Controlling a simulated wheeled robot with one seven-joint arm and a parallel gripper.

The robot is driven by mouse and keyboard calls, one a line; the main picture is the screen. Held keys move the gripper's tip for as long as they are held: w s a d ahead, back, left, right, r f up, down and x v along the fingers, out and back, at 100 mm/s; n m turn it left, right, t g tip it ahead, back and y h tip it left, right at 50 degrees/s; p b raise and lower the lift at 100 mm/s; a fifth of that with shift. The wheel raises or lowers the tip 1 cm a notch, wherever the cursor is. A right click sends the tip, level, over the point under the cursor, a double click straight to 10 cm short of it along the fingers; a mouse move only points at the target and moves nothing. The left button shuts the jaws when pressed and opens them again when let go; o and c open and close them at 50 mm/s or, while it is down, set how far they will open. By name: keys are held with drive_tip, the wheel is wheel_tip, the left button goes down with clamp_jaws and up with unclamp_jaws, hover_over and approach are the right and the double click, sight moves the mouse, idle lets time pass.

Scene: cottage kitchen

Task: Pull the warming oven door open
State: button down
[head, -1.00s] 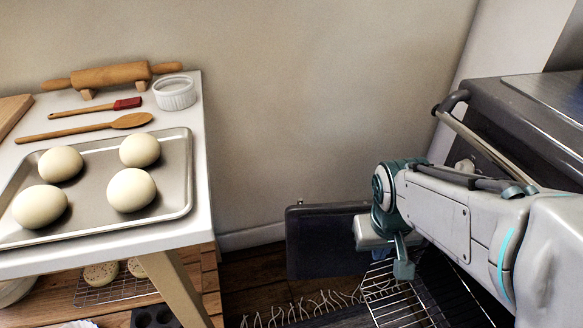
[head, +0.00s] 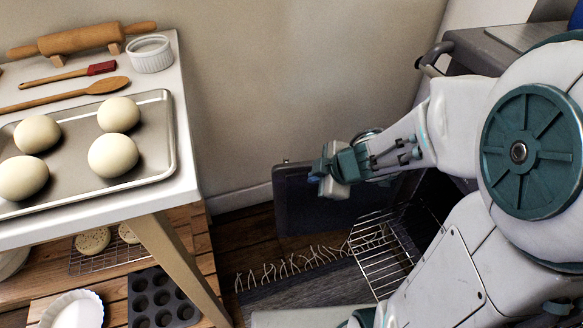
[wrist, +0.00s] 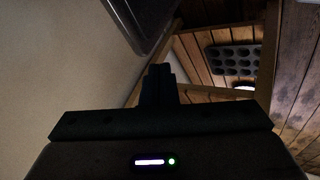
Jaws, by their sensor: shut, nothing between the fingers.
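The warming oven door (head: 295,200) is a dark panel that stands swung out from the oven, left of its opening, near the back wall. A wire rack (head: 385,255) shows in the opening. My gripper (head: 320,174) is in front of the door's upper part in the head view; whether it touches the door I cannot tell. In the wrist view my gripper (wrist: 159,72) has its dark fingers together, with nothing between them. My arm hides the door's right part and much of the oven (head: 465,55).
A white table (head: 184,150) at left holds a baking tray (head: 150,160) with several dough balls. Its lower shelf holds a muffin tin (head: 160,300), also in the wrist view (wrist: 235,60). A fringed rug (head: 300,285) lies on the floor between table and oven.

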drive_tip(key=p, duration=0.2)
approach(283, 180)
wheel_tip(283, 180, down, 4)
drive_tip(key=a, duration=0.1)
drive_tip(key=shift+w+a+r+n+g, duration=0.1)
drive_tip(key=shift+w+n+g, duration=0.05)
drive_tip(key=shift+w, duration=0.45)
drive_tip(key=shift+w+a+r+n+g, duration=0.1)
drive_tip(key=shift+w+a+n+g, duration=0.05)
drive_tip(key=shift+w, duration=0.5)
